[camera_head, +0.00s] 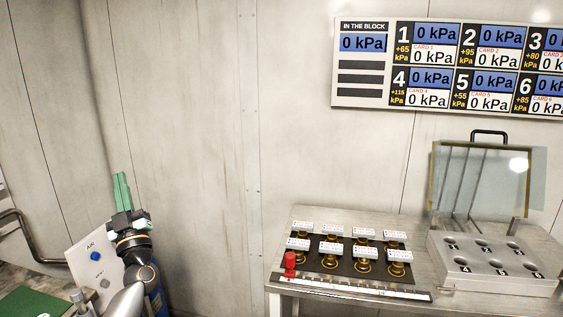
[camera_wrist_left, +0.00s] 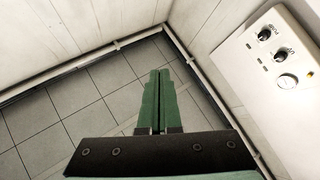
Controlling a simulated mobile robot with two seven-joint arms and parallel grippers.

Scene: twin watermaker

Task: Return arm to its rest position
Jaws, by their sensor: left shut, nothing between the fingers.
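My left gripper (camera_head: 121,188) is at the left of the head view, raised in front of the pale wall, with its green fingers pointing up. In the left wrist view the green fingers (camera_wrist_left: 158,100) lie side by side, shut with nothing between them. They point toward the tiled floor and the wall corner, touching nothing. My left arm comes in from the lower left. My right gripper shows in neither view.
A metal table (camera_head: 290,247) at the lower right bears a black mat with several carded brass fittings, a red piece (camera_head: 290,262) and a numbered metal block (camera_head: 490,270). A pressure board (camera_head: 361,100) hangs above. A white control panel (camera_wrist_left: 270,90) stands near the left gripper.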

